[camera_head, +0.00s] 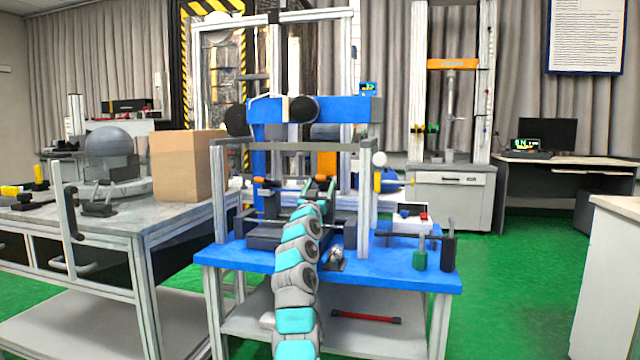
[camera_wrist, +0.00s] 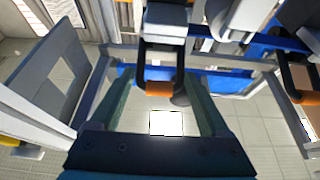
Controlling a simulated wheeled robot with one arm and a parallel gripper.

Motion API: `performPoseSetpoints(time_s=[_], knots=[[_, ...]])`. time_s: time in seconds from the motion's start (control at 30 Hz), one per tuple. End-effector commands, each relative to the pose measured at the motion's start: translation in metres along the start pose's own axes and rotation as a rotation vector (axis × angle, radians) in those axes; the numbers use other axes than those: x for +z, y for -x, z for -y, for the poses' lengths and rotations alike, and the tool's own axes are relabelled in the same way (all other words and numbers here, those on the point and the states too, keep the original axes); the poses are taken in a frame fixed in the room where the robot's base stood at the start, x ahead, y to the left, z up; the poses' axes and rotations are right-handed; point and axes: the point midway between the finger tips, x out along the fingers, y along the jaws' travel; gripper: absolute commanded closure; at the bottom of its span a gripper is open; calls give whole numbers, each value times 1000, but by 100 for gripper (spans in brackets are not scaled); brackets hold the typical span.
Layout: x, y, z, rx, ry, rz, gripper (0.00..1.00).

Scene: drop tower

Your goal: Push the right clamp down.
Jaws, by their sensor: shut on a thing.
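The right clamp shows an orange handle (camera_head: 321,178) in the head view, on the blue drop tower table. In the wrist view, which appears upside down, the same orange handle (camera_wrist: 158,88) on a black bracket lies between my two green fingers. My gripper (camera_head: 318,188) is at this handle, shut on it; my arm and fingers hide much of the clamp's base. My gripper also shows in the wrist view (camera_wrist: 162,82). The left clamp (camera_head: 267,182) stands to the left, with its orange handle across its top, and nothing holds it.
Grey uprights (camera_head: 364,200) and a crossbar frame the clamp area closely. A blue beam (camera_head: 340,108) with black round parts is above.

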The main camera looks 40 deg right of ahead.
Motion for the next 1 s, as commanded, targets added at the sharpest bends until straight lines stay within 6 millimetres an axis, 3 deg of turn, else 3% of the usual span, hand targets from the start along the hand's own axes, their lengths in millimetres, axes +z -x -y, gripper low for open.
performPoseSetpoints(time_s=[0.03,0.43,0.47,0.6,1.0], knots=[[9,0,2,-1,3,12,100],[8,1,2,-1,2,9,100],[8,1,2,-1,2,9,18],[5,1,1,-1,1,4,3],[2,4,0,2,0,-1,3]])
